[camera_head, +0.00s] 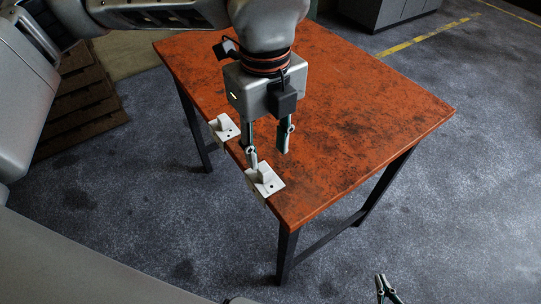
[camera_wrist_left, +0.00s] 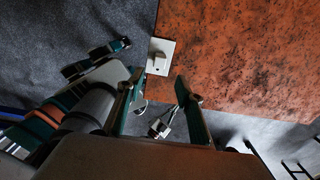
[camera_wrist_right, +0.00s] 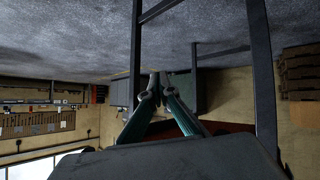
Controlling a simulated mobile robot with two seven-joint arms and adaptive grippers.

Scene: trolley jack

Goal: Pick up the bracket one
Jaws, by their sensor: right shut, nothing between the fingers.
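Two small white brackets lie along the left edge of the orange table (camera_head: 345,115) in the head view. The nearer bracket (camera_head: 266,182) has a raised part on a flat plate; the farther bracket (camera_head: 220,126) lies up the same edge. My left gripper (camera_head: 268,154) points down over the table, fingers apart and empty. Its left fingertip overlaps the nearer bracket in the picture; I cannot tell if they touch. In the left wrist view one bracket (camera_wrist_left: 162,60) shows on the table beyond the open fingers. My right gripper (camera_head: 386,290) is low by the bottom edge, also in its wrist view (camera_wrist_right: 160,78), shut and empty.
The rest of the worn tabletop is clear. Dark table legs (camera_head: 288,255) stand on the grey floor (camera_head: 130,215). A wooden pallet (camera_head: 80,105) is at the left and a grey cabinet (camera_head: 385,10) at the back. Free floor lies right of the table.

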